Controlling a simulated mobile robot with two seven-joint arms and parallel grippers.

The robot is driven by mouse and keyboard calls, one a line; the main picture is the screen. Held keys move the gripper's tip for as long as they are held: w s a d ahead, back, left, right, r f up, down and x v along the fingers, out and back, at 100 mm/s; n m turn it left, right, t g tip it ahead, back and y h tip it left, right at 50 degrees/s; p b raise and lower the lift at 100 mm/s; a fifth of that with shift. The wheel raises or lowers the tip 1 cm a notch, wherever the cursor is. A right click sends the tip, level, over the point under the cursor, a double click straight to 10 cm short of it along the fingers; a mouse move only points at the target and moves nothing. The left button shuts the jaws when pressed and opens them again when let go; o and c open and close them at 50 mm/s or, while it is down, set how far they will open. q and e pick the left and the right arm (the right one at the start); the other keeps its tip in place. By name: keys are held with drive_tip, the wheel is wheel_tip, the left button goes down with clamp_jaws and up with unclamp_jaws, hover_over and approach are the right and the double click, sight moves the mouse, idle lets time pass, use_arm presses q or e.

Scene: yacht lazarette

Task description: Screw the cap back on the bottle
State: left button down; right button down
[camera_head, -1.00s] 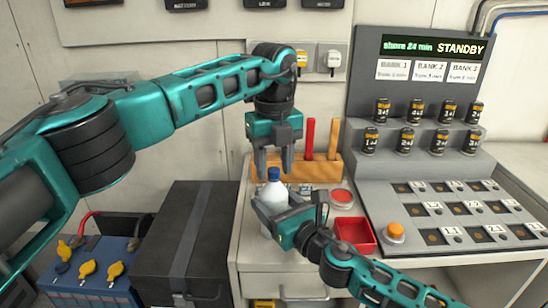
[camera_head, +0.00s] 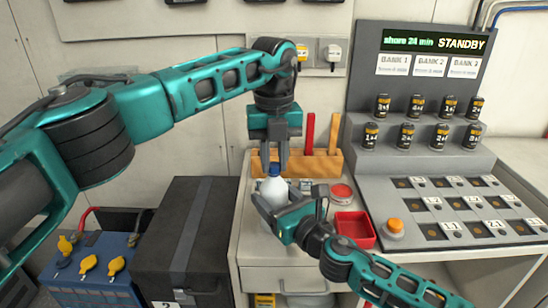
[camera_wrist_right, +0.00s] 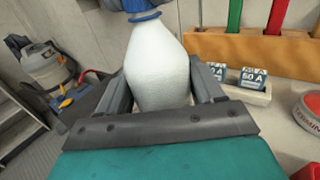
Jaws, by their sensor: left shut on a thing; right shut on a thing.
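A white bottle (camera_head: 273,189) stands upright on the grey counter, with a blue cap (camera_head: 273,169) at its top. My right gripper (camera_head: 270,203) is shut on the bottle's body from the front right. In the right wrist view the bottle (camera_wrist_right: 158,68) sits between both fingers, and a blue ring shows at its neck (camera_wrist_right: 145,17). My left gripper (camera_head: 273,165) points straight down from above and is shut on the cap, one finger on each side. The cap's seat on the neck is partly hidden, so I cannot tell how tight it is.
A wooden rack (camera_head: 315,163) with red and orange handles stands behind the bottle. A red tray (camera_head: 354,230) and a round red-topped tin (camera_head: 342,193) lie to the right, beside the sloped control panel (camera_head: 440,205). A black box (camera_head: 185,240) stands on the left.

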use_arm(q)
drive_tip(key=m, duration=1.2)
drive_tip(key=c, duration=0.8)
unclamp_jaws()
drive_tip(key=shift+c, duration=0.2)
wheel_tip(320, 180, up, 12)
use_arm(e)
drive_tip(key=shift+c, duration=0.3)
unclamp_jaws()
